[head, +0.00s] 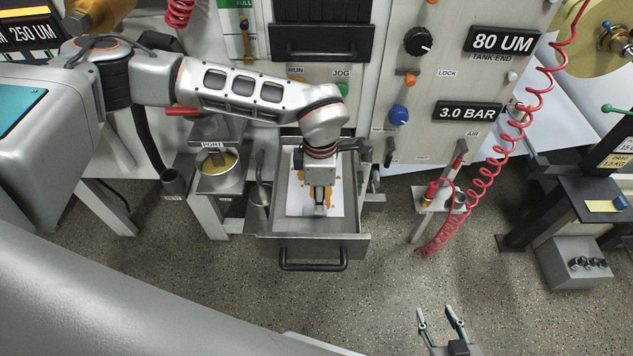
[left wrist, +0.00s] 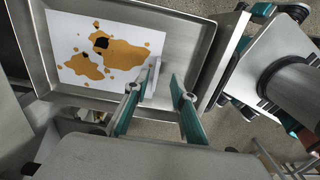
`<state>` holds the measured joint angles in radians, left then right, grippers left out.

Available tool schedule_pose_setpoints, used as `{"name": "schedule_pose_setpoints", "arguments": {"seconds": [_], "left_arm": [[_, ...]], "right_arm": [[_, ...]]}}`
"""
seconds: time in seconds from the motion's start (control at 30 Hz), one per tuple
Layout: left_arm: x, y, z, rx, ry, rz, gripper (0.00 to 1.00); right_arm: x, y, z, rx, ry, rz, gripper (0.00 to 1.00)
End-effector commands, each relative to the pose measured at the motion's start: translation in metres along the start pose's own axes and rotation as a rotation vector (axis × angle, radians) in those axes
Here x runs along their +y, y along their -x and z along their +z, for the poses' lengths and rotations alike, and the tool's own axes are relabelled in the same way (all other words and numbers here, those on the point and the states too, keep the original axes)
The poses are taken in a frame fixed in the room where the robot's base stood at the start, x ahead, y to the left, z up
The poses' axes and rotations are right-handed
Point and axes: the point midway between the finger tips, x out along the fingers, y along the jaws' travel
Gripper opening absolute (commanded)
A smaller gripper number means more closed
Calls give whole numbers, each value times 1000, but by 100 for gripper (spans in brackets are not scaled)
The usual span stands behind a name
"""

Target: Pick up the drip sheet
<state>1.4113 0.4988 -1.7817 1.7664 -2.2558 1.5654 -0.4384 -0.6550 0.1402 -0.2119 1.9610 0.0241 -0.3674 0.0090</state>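The drip sheet (head: 298,200) is a white sheet with orange-brown stains. It lies in the pulled-out metal tray (head: 350,250). In the left wrist view the sheet (left wrist: 65,30) has dark spots in its stains and a small pale upright tab (left wrist: 150,75) at its near right edge. My left gripper (head: 318,210) points down over the sheet and hides part of it. In the left wrist view its two fingers (left wrist: 160,98) are apart, with the tab near the left fingertip; contact cannot be told. My right gripper (head: 441,318) is open and empty over the floor at the bottom.
The tray has raised walls and a dark front handle (head: 313,262). A cup of amber liquid (head: 218,168) stands left of the tray. A coiled red hose (head: 490,175) hangs at right. The machine panel (head: 440,75) rises behind. The floor in front is clear.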

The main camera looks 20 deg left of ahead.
Motion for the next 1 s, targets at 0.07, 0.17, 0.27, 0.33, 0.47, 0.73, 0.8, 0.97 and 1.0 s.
{"name": "schedule_pose_setpoints", "arguments": {"seconds": [0.07, 0.17, 0.27, 0.33, 0.47, 0.73, 0.8, 0.97, 1.0], "left_arm": [[0, -6, 0, 0, 0, -1, 25], [1, -13, 0, 1, 0, -2, 25], [3, -27, 1, 1, 0, -3, 25], [4, -38, 1, 2, 1, -3, 25], [4, -53, 1, 0, 1, -3, 25], [5, -55, 1, 0, 0, -1, 17], [5, -55, 1, 0, 0, -1, 0], [5, -55, 1, 0, 0, 0, 0], [5, -55, 1, 0, 0, 0, 0]], "right_arm": [[-2, 0, 5, -9, -1, -2, 40], [-2, 0, 6, -10, 0, -2, 40], [-1, -1, 3, -5, 0, -1, 40], [0, -2, 0, 0, 1, 0, 40], [1, -2, -4, 8, 1, 2, 40], [1, -2, -8, 14, 0, 2, 40], [1, -2, -8, 13, 0, 2, 40], [1, -2, -6, 11, 0, 2, 40], [1, -2, -5, 10, 0, 2, 40]]}}
